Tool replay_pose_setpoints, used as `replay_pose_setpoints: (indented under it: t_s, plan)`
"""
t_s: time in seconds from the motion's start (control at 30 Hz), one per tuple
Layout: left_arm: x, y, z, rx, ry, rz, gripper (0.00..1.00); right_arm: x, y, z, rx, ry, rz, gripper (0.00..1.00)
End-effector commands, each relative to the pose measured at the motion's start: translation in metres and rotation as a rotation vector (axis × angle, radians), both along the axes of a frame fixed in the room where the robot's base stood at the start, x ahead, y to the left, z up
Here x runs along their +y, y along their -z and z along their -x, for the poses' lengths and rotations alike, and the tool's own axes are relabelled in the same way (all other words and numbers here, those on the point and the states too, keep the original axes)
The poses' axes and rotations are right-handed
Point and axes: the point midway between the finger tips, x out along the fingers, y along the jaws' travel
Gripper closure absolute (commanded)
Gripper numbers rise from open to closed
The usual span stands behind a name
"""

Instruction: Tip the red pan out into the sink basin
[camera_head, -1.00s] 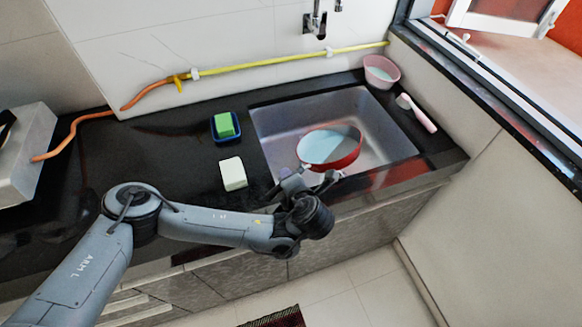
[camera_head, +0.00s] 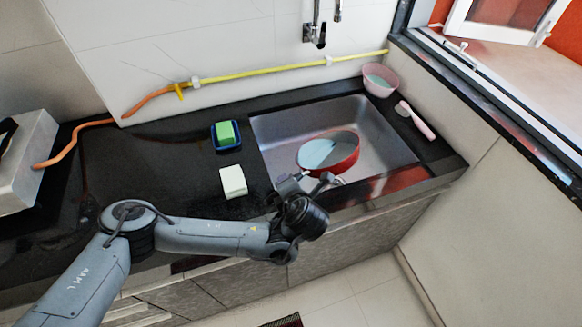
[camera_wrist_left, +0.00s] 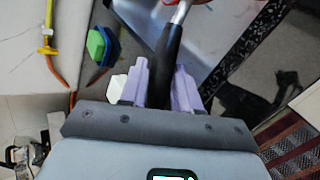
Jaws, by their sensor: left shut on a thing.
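The red pan (camera_head: 347,155) is held over the sink basin (camera_head: 382,132), tilted toward its left side. My left gripper (camera_head: 305,186) is at the basin's front edge, shut on the pan's handle. In the left wrist view the purple fingers (camera_wrist_left: 160,86) stand on either side of the black handle (camera_wrist_left: 170,48), and only a sliver of red pan (camera_wrist_left: 199,3) shows at the top. The basin floor under the pan is partly hidden. My right gripper is not in view.
A green sponge (camera_head: 225,132) in a blue dish and a white block (camera_head: 233,181) stand left of the basin. A pink bowl (camera_head: 391,78) and a pink-handled brush (camera_head: 417,122) are at its right. A tap (camera_head: 316,35) and yellow hose (camera_head: 262,71) are behind.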

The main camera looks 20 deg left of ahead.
Motion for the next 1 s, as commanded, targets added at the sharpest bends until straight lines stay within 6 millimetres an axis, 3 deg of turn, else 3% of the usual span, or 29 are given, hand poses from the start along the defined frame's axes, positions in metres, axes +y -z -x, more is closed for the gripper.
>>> replay_pose_setpoints:
  t_s: [0.4, 1.0]
  plan:
    - [0.0064, -0.0047, -0.0023, 0.032, -0.001, 0.097, 1.0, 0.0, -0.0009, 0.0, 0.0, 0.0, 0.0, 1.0]
    - [0.0072, -0.006, -0.0031, 0.033, 0.0, 0.104, 1.0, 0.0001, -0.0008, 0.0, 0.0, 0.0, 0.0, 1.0]
